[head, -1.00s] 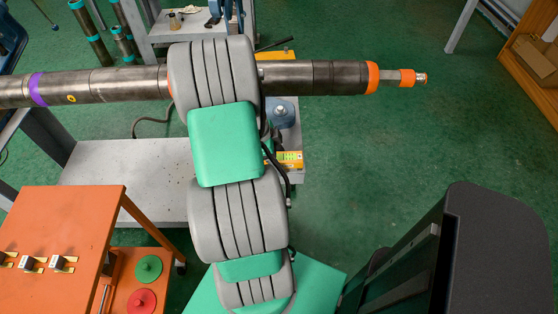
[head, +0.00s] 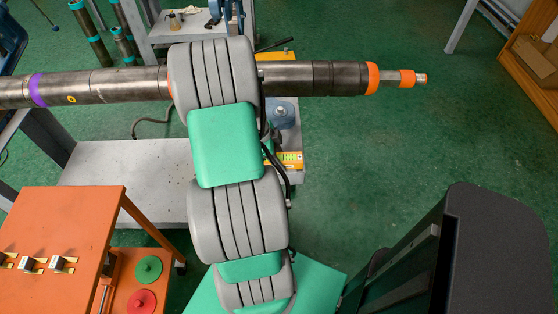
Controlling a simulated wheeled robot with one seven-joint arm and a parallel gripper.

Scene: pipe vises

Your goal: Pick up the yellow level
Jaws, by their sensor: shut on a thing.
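A yellow level (head: 290,160), with small markings on its face, shows just right of my arm, at the right end of the grey bench. Its left part is hidden behind my arm. My arm of grey and green links runs up the middle of the view and crosses in front of the pipe. My gripper is hidden behind the arm links, so its contact with the level does not show.
A long steel pipe (head: 315,77) with orange and purple bands spans the upper left and middle. A grey bench (head: 125,165) stands below it. An orange cart (head: 60,225) with red and green discs is at lower left. Green floor at right is open.

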